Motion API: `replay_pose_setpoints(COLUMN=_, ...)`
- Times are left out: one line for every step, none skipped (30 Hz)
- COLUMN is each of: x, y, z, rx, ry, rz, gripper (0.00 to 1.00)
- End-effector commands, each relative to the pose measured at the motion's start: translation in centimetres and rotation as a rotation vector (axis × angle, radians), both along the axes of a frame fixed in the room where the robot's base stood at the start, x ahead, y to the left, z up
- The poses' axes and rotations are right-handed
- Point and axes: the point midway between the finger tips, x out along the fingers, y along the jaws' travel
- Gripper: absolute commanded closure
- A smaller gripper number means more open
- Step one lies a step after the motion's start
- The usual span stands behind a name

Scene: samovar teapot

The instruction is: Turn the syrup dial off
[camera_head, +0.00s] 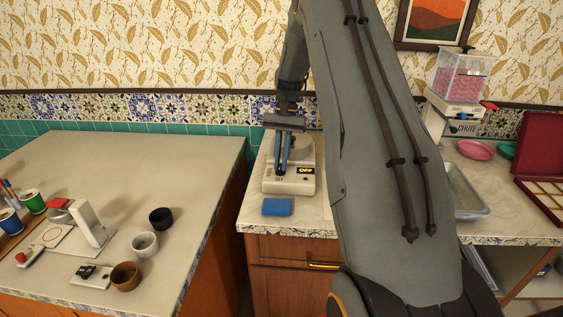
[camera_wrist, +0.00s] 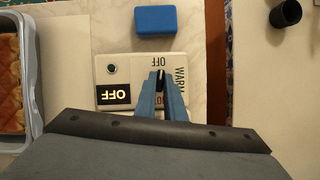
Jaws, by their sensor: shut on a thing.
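The warmer (camera_head: 290,188), a pale box with a round top, stands on the counter near the centre of the head view. Its lit display (camera_head: 306,170) reads OFF, as it also does, upside down, in the wrist view (camera_wrist: 114,95). In the wrist view, the small dark dial (camera_wrist: 160,74) has labels OFF and WARM around it, with another red label partly hidden by my fingers. My gripper (camera_wrist: 161,77) points down at the panel, its blue fingers shut on the dial. It also shows in the head view (camera_head: 281,172). The dial's exact pointer direction is hard to tell.
A blue block (camera_head: 277,207) lies just in front of the warmer. A metal tray (camera_head: 468,192) is to the right, partly behind my arm. The left counter (camera_head: 186,160) holds cups and small devices. A gap separates the two counters.

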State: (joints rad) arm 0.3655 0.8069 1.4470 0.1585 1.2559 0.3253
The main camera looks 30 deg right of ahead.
Motion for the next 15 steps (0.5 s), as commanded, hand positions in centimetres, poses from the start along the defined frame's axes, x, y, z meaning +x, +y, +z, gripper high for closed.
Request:
replay_pose_setpoints(x=0.1, y=0.06, z=0.07, rx=-0.001, ry=0.0, rz=0.03, gripper=1.0)
replay_pose_setpoints(x=0.1, y=0.07, z=0.07, rx=0.0, ry=-0.001, rz=0.048, gripper=1.0)
replay_pose_setpoints(x=0.08, y=0.08, z=0.06, rx=0.0, ry=0.0, rz=0.069, gripper=1.0)
replay_pose_setpoints(x=0.08, y=0.07, z=0.07, rx=0.0, ry=0.0, rz=0.084, gripper=1.0)
replay_pose_setpoints(x=0.08, y=0.06, z=0.07, rx=0.0, ry=0.0, rz=0.099, gripper=1.0)
replay_pose_setpoints(x=0.08, y=0.06, z=0.07, rx=-0.001, ry=-0.001, rz=0.115, gripper=1.0)
replay_pose_setpoints(x=0.1, y=0.07, z=0.07, rx=0.0, ry=-0.001, rz=0.126, gripper=1.0)
replay_pose_setpoints(x=0.1, y=0.08, z=0.07, rx=0.0, ry=-0.001, rz=0.136, gripper=1.0)
replay_pose_setpoints(x=0.11, y=0.09, z=0.07, rx=0.0, ry=-0.001, rz=0.148, gripper=1.0)
replay_pose_setpoints(x=0.12, y=0.09, z=0.08, rx=0.0, ry=-0.001, rz=0.156, gripper=1.0)
replay_pose_setpoints(x=0.12, y=0.09, z=0.08, rx=0.0, ry=-0.001, rz=0.163, gripper=1.0)
replay_pose_setpoints(x=0.12, y=0.09, z=0.08, rx=0.0, ry=-0.001, rz=0.172, gripper=1.0)
replay_pose_setpoints(x=0.12, y=0.09, z=0.09, rx=0.0, ry=-0.001, rz=0.176, gripper=1.0)
replay_pose_setpoints(x=0.12, y=0.09, z=0.09, rx=0.0, ry=-0.001, rz=0.181, gripper=1.0)
replay_pose_setpoints(x=0.12, y=0.09, z=0.09, rx=-0.001, ry=0.0, rz=0.184, gripper=1.0)
